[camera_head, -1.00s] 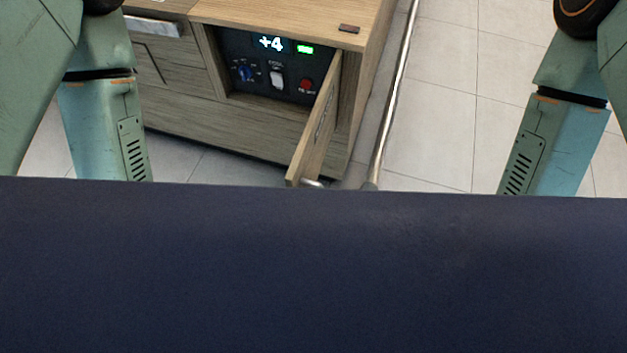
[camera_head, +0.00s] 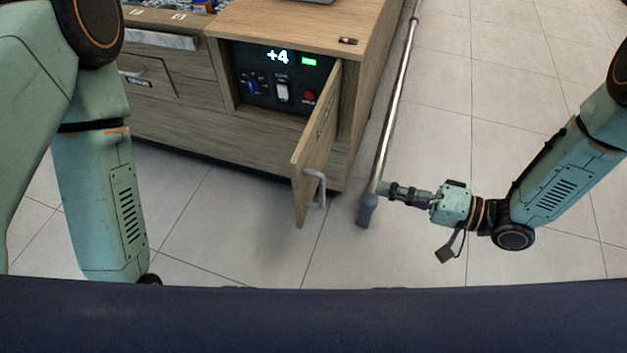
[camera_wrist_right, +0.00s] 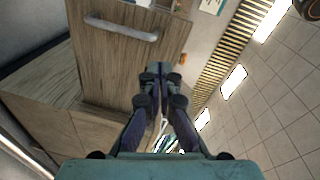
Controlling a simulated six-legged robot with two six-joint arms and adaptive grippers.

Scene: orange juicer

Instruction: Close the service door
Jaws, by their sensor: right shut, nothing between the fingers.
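The wooden service door (camera_head: 318,135) stands open, swung outward from the right side of a recess in the wooden cabinet (camera_head: 220,128). Its grey bar handle (camera_head: 316,187) is on the door's outer face, and it also shows in the right wrist view (camera_wrist_right: 120,28). My right gripper (camera_head: 384,187) is shut and empty, to the right of the door and apart from the handle in the head view. In the right wrist view its fingertips (camera_wrist_right: 159,68) lie in front of the door face, below the handle. My left arm shows, but its gripper is hidden.
A control panel (camera_head: 283,80) with a "+4" display, a blue knob, a white switch and a red button sits in the recess. A metal rail (camera_head: 398,95) runs along the cabinet's right side, close to my right gripper. Tiled floor (camera_head: 240,215) is clear in front.

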